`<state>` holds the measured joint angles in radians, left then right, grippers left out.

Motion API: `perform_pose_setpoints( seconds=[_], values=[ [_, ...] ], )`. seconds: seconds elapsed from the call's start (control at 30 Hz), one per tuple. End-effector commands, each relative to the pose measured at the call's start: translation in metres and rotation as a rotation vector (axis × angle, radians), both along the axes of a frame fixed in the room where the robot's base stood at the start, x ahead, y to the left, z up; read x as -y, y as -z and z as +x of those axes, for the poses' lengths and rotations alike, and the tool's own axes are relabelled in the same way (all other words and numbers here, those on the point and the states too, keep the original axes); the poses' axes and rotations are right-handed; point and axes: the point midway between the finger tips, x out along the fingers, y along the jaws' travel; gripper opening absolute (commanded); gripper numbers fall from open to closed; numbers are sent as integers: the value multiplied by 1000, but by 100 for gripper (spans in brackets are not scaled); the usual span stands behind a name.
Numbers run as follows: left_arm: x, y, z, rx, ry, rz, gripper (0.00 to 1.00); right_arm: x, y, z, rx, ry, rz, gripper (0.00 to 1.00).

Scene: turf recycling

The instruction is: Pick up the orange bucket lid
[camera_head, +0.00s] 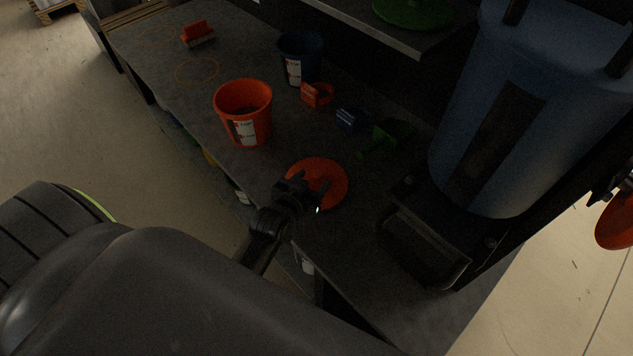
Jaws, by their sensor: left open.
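The orange bucket lid (334,180) lies flat on the dark grey workbench, a round disc in the middle of the view. My left gripper (313,191) is open over the lid's left and near part and hides some of it. I cannot tell whether the fingers touch the lid. An orange bucket (243,98) with a white label stands upright and open behind and left of the lid.
A dark blue bucket (299,57), an orange block-like item (317,94), a blue item (352,119) and a green item (385,138) stand farther back on the bench (290,135). A dark-and-orange object (617,226) shows at the right edge.

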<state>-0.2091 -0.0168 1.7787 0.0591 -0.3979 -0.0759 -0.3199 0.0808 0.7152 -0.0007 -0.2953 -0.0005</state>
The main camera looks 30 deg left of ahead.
Motion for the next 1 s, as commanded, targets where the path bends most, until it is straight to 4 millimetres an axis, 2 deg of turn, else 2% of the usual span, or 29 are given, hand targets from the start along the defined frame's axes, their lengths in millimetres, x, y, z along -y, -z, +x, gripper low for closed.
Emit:
perform_pose_setpoints(
  seconds=[0.1,0.33,0.7,1.0],
  values=[
    [0,3,6,-1,0,0,54,0,0,1,2,0,0,36],
    [0,3,6,-1,0,0,53,0,0,-5,-6,2,0,36],
    [-1,3,6,-1,0,0,6,0,0,-6,-8,2,1,36],
    [0,1,6,0,0,0,6,0,0,-1,-2,0,0,36]
  ],
)
